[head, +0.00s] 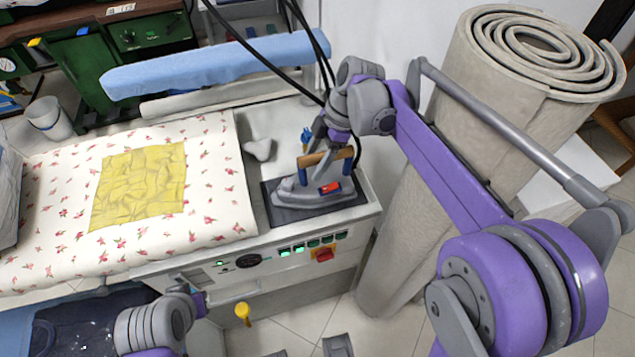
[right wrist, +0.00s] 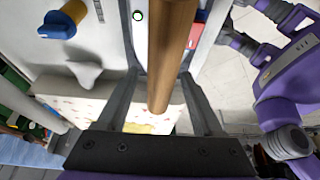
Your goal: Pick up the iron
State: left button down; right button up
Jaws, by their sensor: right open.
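The iron (head: 310,192) is grey with a wooden handle and a red patch on its side. It rests on a dark pad (head: 347,202) at the right end of the ironing station. My right gripper (head: 331,142) is just above the handle, pointing down. In the right wrist view the wooden handle (right wrist: 172,50) runs between the two open fingers (right wrist: 163,76), with a gap visible beside it. Contact cannot be told. My left arm shows at the lower left of the head view, but its gripper cannot be made out.
A floral ironing board (head: 215,190) with a yellow cloth (head: 140,185) lies left of the iron. A blue padded sleeve arm (head: 215,66) stands behind. Black cables hang near my right gripper. A control panel (head: 290,251) is in front.

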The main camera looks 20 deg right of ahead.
jog(key=shift+x, duration=1)
jog(key=shift+r, duration=0.1)
grip_shut()
jog(key=shift+r, duration=0.1)
dwell(0.5)
